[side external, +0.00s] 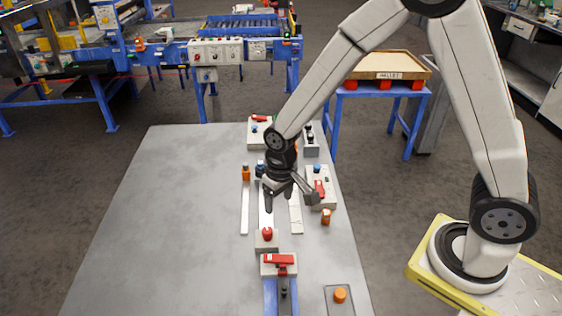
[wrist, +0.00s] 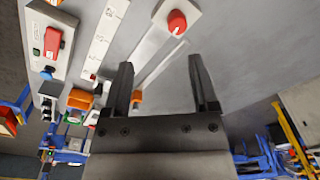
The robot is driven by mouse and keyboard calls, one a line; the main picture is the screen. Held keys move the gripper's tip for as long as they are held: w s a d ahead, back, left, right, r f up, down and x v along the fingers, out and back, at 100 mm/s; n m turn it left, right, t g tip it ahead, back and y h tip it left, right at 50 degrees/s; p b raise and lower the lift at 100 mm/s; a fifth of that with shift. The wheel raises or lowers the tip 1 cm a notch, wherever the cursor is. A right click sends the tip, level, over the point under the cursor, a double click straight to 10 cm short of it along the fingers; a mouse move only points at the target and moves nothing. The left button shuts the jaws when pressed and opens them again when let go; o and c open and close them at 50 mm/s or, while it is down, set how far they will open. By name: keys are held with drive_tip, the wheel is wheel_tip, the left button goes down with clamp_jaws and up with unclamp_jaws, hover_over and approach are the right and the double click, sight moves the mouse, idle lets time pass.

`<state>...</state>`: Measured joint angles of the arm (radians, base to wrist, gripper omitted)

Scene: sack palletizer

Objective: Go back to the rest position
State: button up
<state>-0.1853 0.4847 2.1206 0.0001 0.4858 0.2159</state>
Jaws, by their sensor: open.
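My gripper (side external: 290,193) hangs above the right part of the grey table, over several white strips and small control boxes. In the wrist view my gripper (wrist: 162,95) shows two dark fingers spread apart with nothing between them. A box with a red knob (side external: 267,235) stands just in front of it in the side view; the red knob also shows at the top of the wrist view (wrist: 177,22). Part of the strips and boxes behind my gripper is hidden by it.
A white box with a red switch (side external: 322,189) is close on the right. A box with a red lever (side external: 279,262) and an orange button (side external: 340,295) are near the front. The left of the table (side external: 170,220) is clear. A wooden tray (side external: 388,66) stands behind on a blue stand.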

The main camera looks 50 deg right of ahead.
drive_tip(key=s+d+r+t, duration=0.2)
drive_tip(key=s+d+r, duration=0.4)
drive_tip(key=s, duration=0.3)
drive_tip(key=shift+s+d+r, duration=0.15)
drive_tip(key=shift+s+d, duration=0.05)
drive_tip(key=shift+d, duration=0.3)
